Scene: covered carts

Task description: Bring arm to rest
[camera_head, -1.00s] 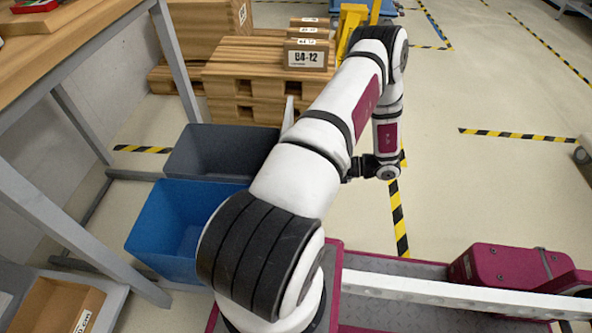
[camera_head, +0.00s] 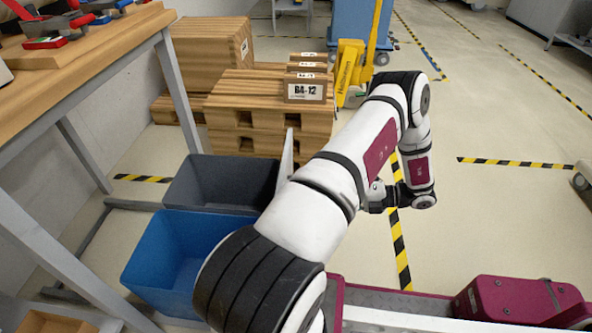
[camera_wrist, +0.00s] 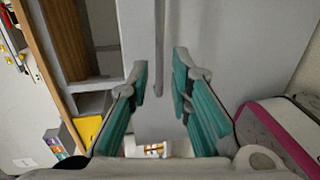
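My arm reaches forward across the head view, and its wrist end hangs down above the floor. My gripper (camera_wrist: 161,78) shows in the wrist view with its two teal-padded fingers apart and nothing between them. In the head view its fingers are too small and hidden behind the wrist to make out. Behind the fingers in the wrist view is a plain grey surface, which I cannot identify.
A blue bin (camera_head: 150,262) and a dark grey bin (camera_head: 186,186) stand left of my arm. A wooden workbench (camera_head: 80,72) is at the left. Wooden pallets (camera_head: 228,120) and a yellow pallet truck (camera_head: 351,68) stand ahead. The floor (camera_head: 500,120) at the right is mostly clear.

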